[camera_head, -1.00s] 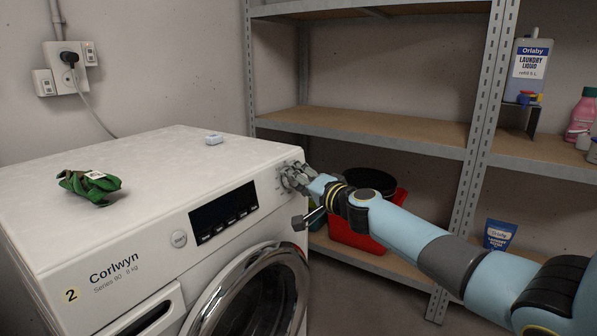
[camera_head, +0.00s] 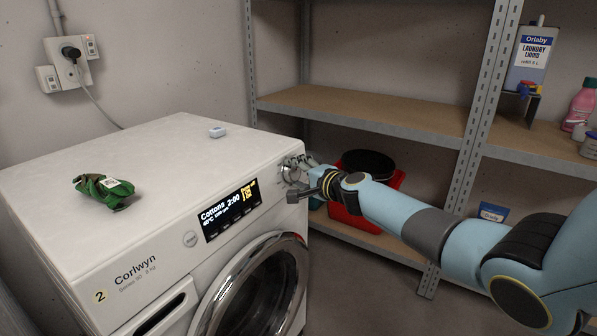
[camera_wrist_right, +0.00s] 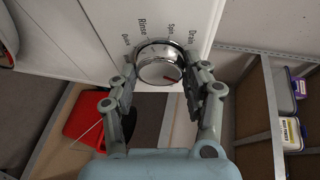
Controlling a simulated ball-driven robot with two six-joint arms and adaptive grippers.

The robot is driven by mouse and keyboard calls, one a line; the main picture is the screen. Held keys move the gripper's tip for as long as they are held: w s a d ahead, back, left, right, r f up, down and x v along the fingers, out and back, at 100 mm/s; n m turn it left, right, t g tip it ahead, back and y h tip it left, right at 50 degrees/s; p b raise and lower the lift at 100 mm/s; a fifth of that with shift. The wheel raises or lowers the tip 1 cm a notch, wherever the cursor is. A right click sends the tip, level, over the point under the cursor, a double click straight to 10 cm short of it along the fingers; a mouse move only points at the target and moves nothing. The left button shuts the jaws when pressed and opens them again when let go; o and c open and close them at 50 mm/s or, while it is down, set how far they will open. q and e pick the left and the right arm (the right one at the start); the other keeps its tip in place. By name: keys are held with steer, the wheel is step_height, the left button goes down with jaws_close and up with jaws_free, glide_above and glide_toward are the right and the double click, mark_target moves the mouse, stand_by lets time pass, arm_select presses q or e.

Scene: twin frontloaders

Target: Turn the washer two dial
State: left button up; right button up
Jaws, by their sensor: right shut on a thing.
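The washer marked 2 (camera_head: 150,225) is white, with "Corlwyn" on its front. Its display (camera_head: 229,209) is lit and reads "Cottons 2:00". In the head view the dial (camera_head: 290,171) is partly covered by my right gripper (camera_head: 302,171). In the wrist view my right gripper (camera_wrist_right: 160,85) has a finger on each side of the dial and is shut on it. My left gripper is not in view.
A green cloth bundle (camera_head: 105,190) and a small white block (camera_head: 217,132) lie on the washer top. A metal shelf (camera_head: 380,120) stands at the right, with a red bin (camera_head: 352,215) low down. A laundry liquid bottle (camera_head: 531,60) stands on the right shelf.

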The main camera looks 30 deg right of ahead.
steer(key=o, duration=1.2)
steer(key=shift+c, duration=0.2)
steer(key=v, duration=1.2)
steer(key=shift+f, duration=0.1)
